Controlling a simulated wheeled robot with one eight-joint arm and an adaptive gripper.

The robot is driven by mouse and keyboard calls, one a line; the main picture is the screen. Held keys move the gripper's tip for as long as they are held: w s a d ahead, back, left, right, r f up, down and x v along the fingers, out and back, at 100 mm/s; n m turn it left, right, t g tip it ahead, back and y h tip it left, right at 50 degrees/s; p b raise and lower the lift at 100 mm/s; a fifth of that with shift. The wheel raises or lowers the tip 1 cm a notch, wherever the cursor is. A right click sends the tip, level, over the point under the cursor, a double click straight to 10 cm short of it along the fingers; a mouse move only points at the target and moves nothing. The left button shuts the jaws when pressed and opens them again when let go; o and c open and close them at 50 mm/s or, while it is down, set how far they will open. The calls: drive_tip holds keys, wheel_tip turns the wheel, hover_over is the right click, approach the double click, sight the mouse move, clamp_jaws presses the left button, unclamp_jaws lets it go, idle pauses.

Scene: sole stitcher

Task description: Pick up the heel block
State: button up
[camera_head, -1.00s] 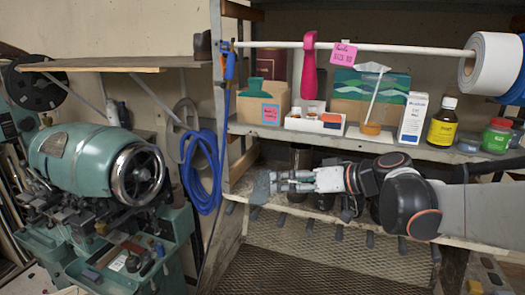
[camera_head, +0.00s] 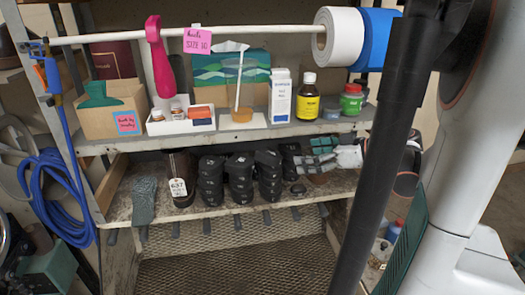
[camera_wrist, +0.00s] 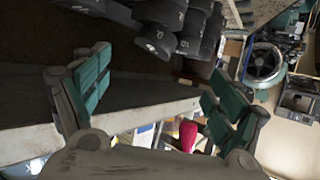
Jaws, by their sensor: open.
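Several black heel blocks stand in stacks on the lower shelf: a left stack (camera_head: 210,182), a middle stack (camera_head: 240,180) and a right stack (camera_head: 269,177). A low dark piece (camera_head: 298,189) lies right of them, in front of my gripper. My gripper (camera_head: 308,153) is open and empty at the right of the stacks, fingers toward them. In the wrist view its green-padded fingers are wide apart (camera_wrist: 152,78), with numbered heel blocks (camera_wrist: 153,40) near the top, beyond the fingertips. I cannot tell which block is meant.
The upper shelf (camera_head: 230,132) above holds boxes and bottles, including a yellow-labelled bottle (camera_head: 308,97). A tagged dark item (camera_head: 180,182) and a grey piece (camera_head: 144,200) stand left of the stacks. Hooks hang along the lower shelf's front edge (camera_head: 220,212).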

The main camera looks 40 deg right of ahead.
sight(277, 157)
drive_tip(key=x, duration=0.7)
drive_tip(key=shift+w+d+f+p, duration=0.15)
drive_tip(key=shift+w+f+p, duration=0.05)
drive_tip(key=shift+w+p, duration=0.2)
drive_tip(key=p+x, duration=0.1)
drive_tip(key=x, duration=0.4)
drive_tip(key=shift+w, duration=0.2)
drive_tip(key=c, duration=1.3)
drive_tip(key=s+d+b, duration=0.1)
drive_tip(key=s+d, duration=0.1)
drive_tip(key=s, duration=0.3)
drive_tip(key=s+d+b, duration=0.1)
drive_tip(key=s+d, duration=0.1)
drive_tip(key=s, duration=0.4)
drive_tip(key=s+d+b, duration=0.1)
drive_tip(key=s+d, duration=0.1)
drive_tip(key=s, duration=0.4)
drive_tip(key=shift+d+r, duration=0.15)
